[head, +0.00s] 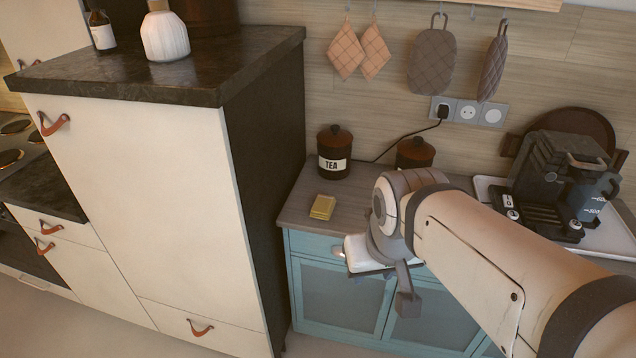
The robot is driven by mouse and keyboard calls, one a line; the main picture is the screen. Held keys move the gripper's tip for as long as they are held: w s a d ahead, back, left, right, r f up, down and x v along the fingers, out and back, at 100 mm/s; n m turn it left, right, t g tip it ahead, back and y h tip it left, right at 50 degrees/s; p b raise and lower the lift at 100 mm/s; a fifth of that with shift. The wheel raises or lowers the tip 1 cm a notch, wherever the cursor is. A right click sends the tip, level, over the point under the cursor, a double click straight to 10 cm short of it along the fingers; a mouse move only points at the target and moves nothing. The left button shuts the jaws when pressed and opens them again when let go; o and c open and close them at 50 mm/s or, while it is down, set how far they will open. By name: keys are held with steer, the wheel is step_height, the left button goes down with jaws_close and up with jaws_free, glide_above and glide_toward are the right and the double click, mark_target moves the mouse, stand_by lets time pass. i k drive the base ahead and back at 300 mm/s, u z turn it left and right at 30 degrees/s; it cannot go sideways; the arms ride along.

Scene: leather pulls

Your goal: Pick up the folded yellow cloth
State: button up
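The folded yellow cloth (322,207) is a small, flat, gold-yellow block. It lies on the grey-brown wooden top (296,212) of a blue cabinet, near the front edge. My arm reaches in from the lower right. My gripper (406,300) points down in front of the cabinet, to the right of the cloth and lower in the picture. It is apart from the cloth. My wrist hides part of the gripper, so I cannot see the gap between its fingers.
A black TEA canister (334,152) stands behind the cloth, and a similar canister (415,153) stands further right, partly behind my arm. A tall white cabinet (150,200) with a dark side rises on the left. A dark coffee machine (560,180) stands on a tray at right.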

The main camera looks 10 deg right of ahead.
mark_target(323, 205)
steer(key=u, duration=0.05)
steer(key=i, duration=1)
steer(key=z, duration=0.05)
